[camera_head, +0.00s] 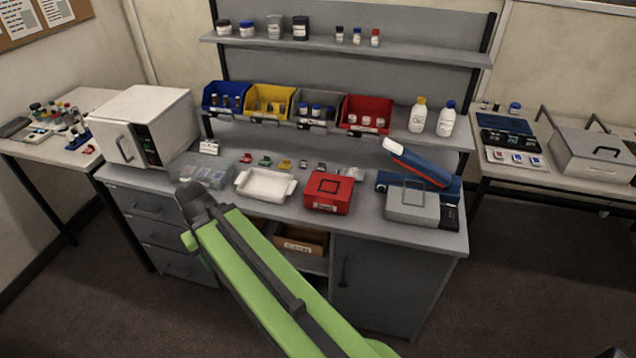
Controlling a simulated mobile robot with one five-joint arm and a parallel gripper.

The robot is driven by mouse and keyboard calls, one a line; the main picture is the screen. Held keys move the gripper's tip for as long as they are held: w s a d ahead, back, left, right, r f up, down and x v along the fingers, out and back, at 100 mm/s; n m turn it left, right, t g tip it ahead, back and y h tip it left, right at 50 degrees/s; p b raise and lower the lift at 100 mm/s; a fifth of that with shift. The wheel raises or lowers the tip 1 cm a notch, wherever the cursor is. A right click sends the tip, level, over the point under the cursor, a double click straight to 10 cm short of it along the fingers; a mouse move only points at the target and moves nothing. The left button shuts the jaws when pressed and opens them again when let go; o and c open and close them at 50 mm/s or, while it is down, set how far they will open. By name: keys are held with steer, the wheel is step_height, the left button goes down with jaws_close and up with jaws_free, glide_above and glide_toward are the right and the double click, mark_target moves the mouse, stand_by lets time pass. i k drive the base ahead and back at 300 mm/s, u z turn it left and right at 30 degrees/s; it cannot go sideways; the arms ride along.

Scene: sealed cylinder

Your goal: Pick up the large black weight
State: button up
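I cannot single out a large black weight with certainty; the small dark items are too small to identify. Small coloured items lie along the back of the bench top, including a green one (265,160) and a yellow one (285,164). My green arm reaches from the bottom edge up to the left, in front of the grey bench (385,222). Its dark rounded joint shows before the bench's left part. My gripper's fingers do not show, so its opening and anything in it are hidden.
A white oven-like box (165,112), clear plastic box (203,170), white tray (266,188), red case (328,193) and grey box (412,205) crowd the bench. Coloured bins (366,115) stand behind. Side tables hold a lidded bath (595,152) and small bottles. Floor shows at right.

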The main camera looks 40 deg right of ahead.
mark_target(321, 167)
steer(key=z, duration=0.25)
steer(key=i, duration=0.75)
steer(key=u, duration=0.25)
steer(key=k, duration=0.75)
steer(key=z, duration=0.1)
steer(key=i, duration=1.45)
steer(key=u, duration=0.05)
